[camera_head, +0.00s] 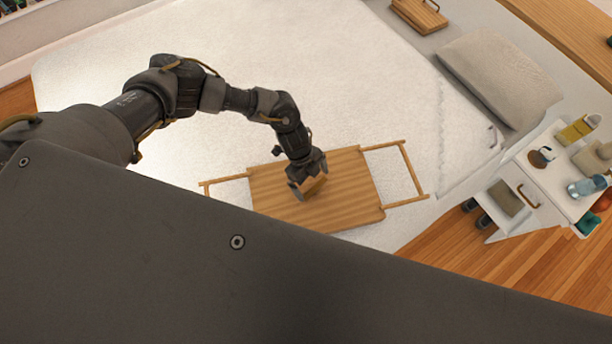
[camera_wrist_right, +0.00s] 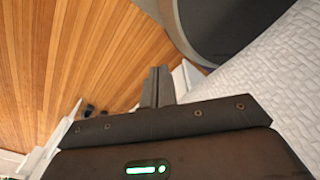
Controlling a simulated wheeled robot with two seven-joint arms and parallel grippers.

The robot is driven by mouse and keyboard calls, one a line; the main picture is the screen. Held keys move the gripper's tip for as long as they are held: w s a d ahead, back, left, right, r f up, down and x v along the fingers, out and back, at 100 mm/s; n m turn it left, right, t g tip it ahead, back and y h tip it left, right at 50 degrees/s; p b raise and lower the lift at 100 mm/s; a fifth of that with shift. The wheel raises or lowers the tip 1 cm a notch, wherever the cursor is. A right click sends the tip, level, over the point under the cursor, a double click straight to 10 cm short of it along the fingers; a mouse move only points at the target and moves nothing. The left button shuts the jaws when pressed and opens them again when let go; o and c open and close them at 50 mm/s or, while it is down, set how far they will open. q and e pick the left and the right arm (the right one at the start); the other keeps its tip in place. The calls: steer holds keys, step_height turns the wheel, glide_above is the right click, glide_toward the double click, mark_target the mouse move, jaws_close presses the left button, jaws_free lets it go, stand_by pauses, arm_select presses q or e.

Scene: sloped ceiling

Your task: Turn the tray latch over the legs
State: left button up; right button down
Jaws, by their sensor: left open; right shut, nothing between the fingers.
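The wooden tray (camera_head: 350,185) lies on the white bed. A leg frame extends flat from its right end (camera_head: 412,170) and another from its left end (camera_head: 228,179). My left gripper (camera_head: 312,190) is open over the middle of the tray, pointing down. A small tan piece shows at its fingers; I cannot tell whether it is the latch or whether the fingers touch it. No latch shows clearly elsewhere. My right gripper (camera_wrist_right: 158,86) is shut and empty in the right wrist view, beside the bed; it is out of the head view.
The bed (camera_head: 110,95) has clear room around the tray. A grey pillow (camera_head: 500,75) and a wooden object (camera_head: 420,14) lie at the back right. A white bedside cabinet (camera_head: 548,180) holding bottles and a cup stands right, with dark slippers (camera_head: 482,219) by it.

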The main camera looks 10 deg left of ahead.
arm_select(q)
steer(key=shift+d+r, duration=0.2)
steer(key=shift+d, duration=0.65)
steer(key=shift+s+a, duration=0.15)
steer(key=c, duration=0.5)
steer(key=shift+s+a, duration=0.2)
steer(key=shift+a, duration=0.5)
steer(key=c, duration=0.5)
steer(key=shift+s, duration=0.2)
steer(key=c, duration=0.5)
steer(key=shift+c, duration=1.2)
steer(key=shift+d, duration=0.1)
steer(key=shift+c, duration=1.1)
steer(key=shift+s, duration=0.1)
arm_select(e)
steer(key=shift+s+d+f, duration=0.2)
steer(key=shift+s+d, duration=0.2)
steer(key=shift+d, duration=0.2)
